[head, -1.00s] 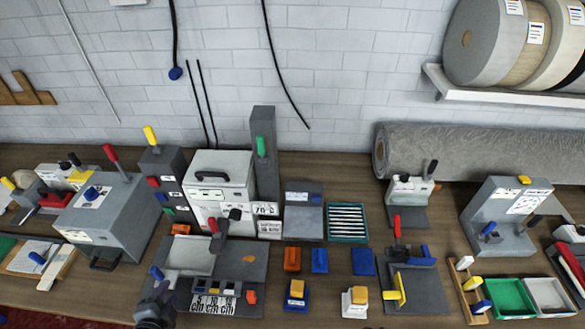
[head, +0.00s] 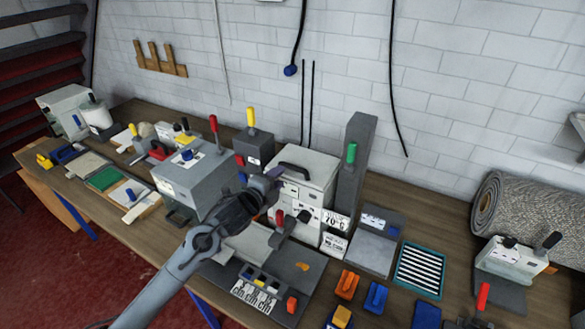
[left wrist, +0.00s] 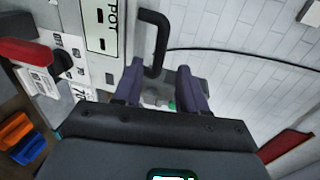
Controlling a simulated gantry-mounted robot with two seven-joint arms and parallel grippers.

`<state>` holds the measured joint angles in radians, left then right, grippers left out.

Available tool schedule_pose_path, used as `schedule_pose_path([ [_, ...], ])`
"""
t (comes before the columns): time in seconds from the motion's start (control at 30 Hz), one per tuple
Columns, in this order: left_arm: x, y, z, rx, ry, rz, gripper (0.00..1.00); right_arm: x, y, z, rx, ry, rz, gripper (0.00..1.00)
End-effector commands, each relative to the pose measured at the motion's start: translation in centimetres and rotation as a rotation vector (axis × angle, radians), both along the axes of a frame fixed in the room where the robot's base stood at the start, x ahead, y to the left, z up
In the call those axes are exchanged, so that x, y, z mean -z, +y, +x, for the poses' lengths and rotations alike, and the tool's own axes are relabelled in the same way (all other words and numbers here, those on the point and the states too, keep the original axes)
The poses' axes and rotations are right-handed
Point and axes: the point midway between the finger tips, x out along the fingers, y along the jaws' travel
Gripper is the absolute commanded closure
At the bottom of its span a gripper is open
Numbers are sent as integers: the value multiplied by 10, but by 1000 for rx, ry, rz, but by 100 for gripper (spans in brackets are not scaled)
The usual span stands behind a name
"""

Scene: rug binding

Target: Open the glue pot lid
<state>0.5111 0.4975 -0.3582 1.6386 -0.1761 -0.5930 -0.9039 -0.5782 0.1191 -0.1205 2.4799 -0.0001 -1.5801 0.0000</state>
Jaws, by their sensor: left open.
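The glue pot (head: 318,197) is a white box in the middle of the bench in the head view. Its lid (head: 318,178) looks shut, with a black bar handle (head: 292,170) on top. My left gripper (head: 268,182) is at the pot's left side, close to the handle, and partly hides the pot. In the left wrist view the left gripper (left wrist: 161,80) is open and empty. The black handle (left wrist: 155,38) reaches down between its purple fingers, and the pot's labelled white face (left wrist: 108,40) is to the left. I cannot tell whether the fingers touch the handle. My right gripper is not in view.
A grey column with a green knob (head: 350,153) stands right beside the pot. A grey box machine (head: 195,180) with a red lever is to the left. Orange and blue blocks (head: 347,285) lie front right.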

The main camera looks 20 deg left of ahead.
Motion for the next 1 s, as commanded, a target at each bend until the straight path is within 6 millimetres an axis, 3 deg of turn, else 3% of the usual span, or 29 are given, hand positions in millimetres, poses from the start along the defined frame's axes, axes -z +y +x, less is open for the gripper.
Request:
schedule_pose_path([
  [0.5, 13, -11, 68, 0, -1, -2, 58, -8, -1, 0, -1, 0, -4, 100],
  [1.0, 18, -13, 85, 1, 0, 0, 58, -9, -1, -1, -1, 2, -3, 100],
])
